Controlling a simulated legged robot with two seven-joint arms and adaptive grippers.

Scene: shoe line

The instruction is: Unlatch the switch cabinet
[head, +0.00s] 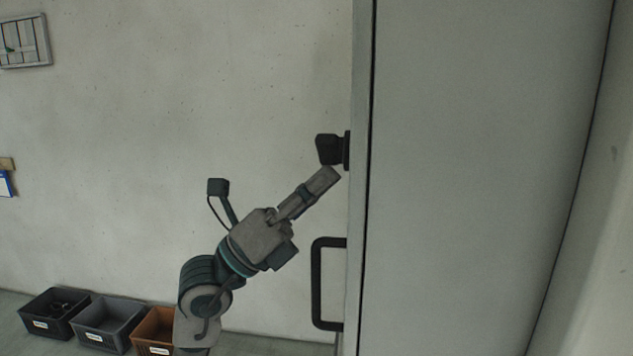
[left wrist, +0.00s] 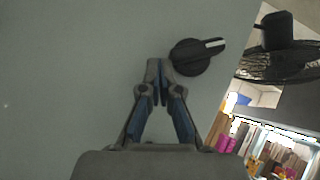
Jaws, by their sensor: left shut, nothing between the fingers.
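The switch cabinet (head: 480,180) is tall and grey and fills the right of the head view, its door seen almost edge-on. A black rotary latch knob (head: 327,149) sticks out from the door. Below it is a black bar handle (head: 317,285). My left gripper (head: 332,174) is shut and empty just below the knob. In the left wrist view, the knob (left wrist: 190,58) has a white mark toward the right. The fingertips (left wrist: 158,68) are close beside it on its left, not around it; whether they touch it is unclear. My right gripper is not in view.
Dark, grey and orange bins (head: 105,322) stand on the floor at the lower left. A framed panel (head: 24,42) hangs on the pale wall. The left wrist view shows a black wire-like object (left wrist: 285,62) and shelves with colourful items (left wrist: 270,150) beyond the door edge.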

